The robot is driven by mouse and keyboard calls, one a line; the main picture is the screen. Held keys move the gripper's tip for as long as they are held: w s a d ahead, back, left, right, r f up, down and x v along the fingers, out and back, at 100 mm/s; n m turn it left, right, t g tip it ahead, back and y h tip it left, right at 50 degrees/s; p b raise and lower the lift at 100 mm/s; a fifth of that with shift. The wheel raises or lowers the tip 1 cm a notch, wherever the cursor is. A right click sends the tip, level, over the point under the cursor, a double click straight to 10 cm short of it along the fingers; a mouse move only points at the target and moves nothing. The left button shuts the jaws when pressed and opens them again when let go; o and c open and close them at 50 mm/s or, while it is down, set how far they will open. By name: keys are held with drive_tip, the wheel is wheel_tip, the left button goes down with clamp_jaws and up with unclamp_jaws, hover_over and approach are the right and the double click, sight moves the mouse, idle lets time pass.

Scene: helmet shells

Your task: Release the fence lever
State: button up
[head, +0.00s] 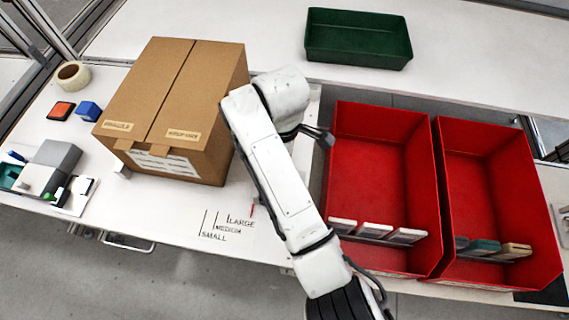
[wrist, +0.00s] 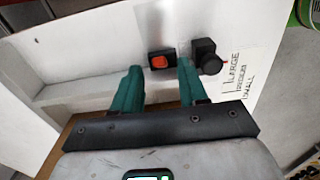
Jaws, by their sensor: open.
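In the wrist view a black block with an orange-red top (wrist: 159,61) sits on a white surface, and a black round knob on a block (wrist: 207,57) stands just right of it. I cannot tell for sure which of these is the fence lever. A small red pointer (wrist: 226,62) lies beside the knob. My gripper (wrist: 160,68) is open with teal fingers. In the picture the orange-topped block shows between the fingertips and the knob just outside the right one; contact cannot be told.
A closed cardboard box (head: 165,100) stands left of my arm. LARGE, MEDIUM and SMALL marks (head: 228,226) are on the white table (head: 150,222). Two red bins (head: 380,130) (head: 484,155) holding several flat pieces stand on the right. A green tray (head: 358,40) lies behind.

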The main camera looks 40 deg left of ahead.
drive_tip(key=shift+f, duration=2.3)
clamp_jaws()
